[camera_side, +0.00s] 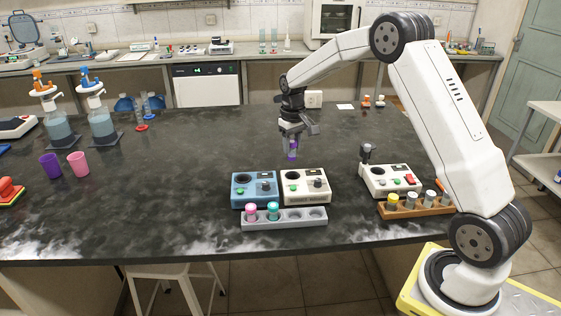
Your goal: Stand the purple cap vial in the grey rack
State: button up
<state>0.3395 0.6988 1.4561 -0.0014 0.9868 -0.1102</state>
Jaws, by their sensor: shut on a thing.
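The purple cap vial (292,147) hangs below my gripper (293,132), which is shut on it. Its clear body is between the jaws and its purple part shows at the lower end. It is in the air above the dark bench, behind the blue and cream devices. The grey rack (284,226) stands at the front of the bench, nearer the camera than the vial. A pink-capped vial (251,211) and a teal-capped vial (273,210) stand in its left holes. The holes on its right look empty.
A blue device (254,187) and a cream device (304,186) stand right behind the grey rack. To the right, a wooden rack (425,208) with several vials stands before another cream device (390,182). Cups and bottles are at left. The bench left of the grey rack is clear.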

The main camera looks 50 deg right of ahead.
jog(key=s+a+n, duration=0.1)
jog(key=s+a, duration=0.8)
jog(key=shift+w+f, duration=0.15)
jog(key=shift+f, duration=1.2)
jog(key=shift+w+f, duration=0.1)
jog(key=shift+f, duration=1.2)
jog(key=shift+f, duration=0.15)
jog(key=shift+f, duration=1.9)
jog(key=shift+f, duration=1.4)
jog(key=o, duration=1.3)
